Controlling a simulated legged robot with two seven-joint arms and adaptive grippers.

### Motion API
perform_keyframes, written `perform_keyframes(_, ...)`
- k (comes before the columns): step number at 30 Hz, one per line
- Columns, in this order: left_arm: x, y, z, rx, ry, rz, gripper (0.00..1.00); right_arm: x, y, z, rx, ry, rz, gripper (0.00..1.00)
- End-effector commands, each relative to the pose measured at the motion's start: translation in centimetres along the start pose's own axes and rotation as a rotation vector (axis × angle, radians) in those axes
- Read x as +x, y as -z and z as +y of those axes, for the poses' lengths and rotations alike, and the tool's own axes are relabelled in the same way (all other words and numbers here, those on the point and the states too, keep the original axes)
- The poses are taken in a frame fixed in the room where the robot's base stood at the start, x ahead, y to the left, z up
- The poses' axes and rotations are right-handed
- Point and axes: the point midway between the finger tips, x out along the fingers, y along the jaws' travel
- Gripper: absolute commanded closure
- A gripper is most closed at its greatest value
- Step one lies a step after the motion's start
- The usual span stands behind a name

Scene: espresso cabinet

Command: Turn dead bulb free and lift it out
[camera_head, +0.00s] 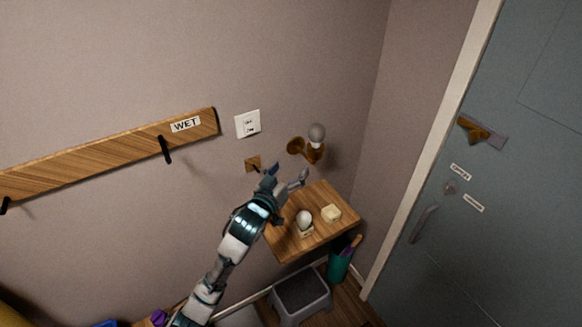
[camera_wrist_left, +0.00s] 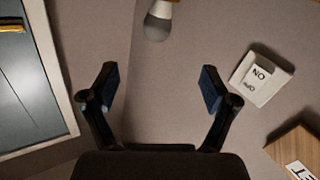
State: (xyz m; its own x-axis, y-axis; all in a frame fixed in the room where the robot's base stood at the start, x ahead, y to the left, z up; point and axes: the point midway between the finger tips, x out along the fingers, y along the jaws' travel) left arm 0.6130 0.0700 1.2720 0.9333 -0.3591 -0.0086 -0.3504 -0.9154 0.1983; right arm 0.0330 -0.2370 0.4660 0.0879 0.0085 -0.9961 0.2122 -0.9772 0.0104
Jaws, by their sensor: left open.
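A grey bulb (camera_head: 317,132) stands upright in a brown wall lamp holder (camera_head: 307,151) above the small shelf. The bulb also shows in the left wrist view (camera_wrist_left: 157,26), at the top edge, beyond the fingertips. A paler bulb (camera_head: 304,217) rests in a small stand on the wooden shelf (camera_head: 288,245). My left gripper (camera_head: 287,174) is open and empty, below and left of the lamp holder, apart from the bulb. Its two fingers are spread wide in the left wrist view (camera_wrist_left: 159,84). My right gripper is not in view.
A white wall switch (camera_head: 248,123) is left of the lamp, and also shows in the wrist view (camera_wrist_left: 262,78). An empty cream holder (camera_head: 331,213) sits on the shelf. A wooden WET rail (camera_head: 110,153) is at left; a blue-grey door (camera_head: 500,200) is at right.

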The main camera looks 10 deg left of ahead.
Motion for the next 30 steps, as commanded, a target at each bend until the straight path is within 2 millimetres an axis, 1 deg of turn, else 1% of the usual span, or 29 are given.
perform_keyframes(1,0.1,0.4,0.2,0.0,-0.004,0.007,0.14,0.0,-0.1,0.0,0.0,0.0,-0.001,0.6)
perform_keyframes(4,0.8,0.7,0.2,-0.001,-0.006,0.01,0.14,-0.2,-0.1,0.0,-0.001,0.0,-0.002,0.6)
perform_keyframes(8,2.7,0.7,0.2,-0.002,-0.005,0.007,0.14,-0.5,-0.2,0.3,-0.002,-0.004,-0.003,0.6)
perform_keyframes(12,5.7,0.8,0.0,-0.003,-0.004,0.007,0.14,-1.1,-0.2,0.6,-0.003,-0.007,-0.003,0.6)
perform_keyframes(21,12.2,0.8,0.3,0.001,-0.004,0.006,0.14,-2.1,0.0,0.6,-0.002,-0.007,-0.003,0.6)
perform_keyframes(27,15.4,0.7,0.3,-0.001,-0.005,0.007,0.14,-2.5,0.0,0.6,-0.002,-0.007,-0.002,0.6)
perform_keyframes(30,16.4,0.7,0.3,-0.001,-0.005,0.007,0.14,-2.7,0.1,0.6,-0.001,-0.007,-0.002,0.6)
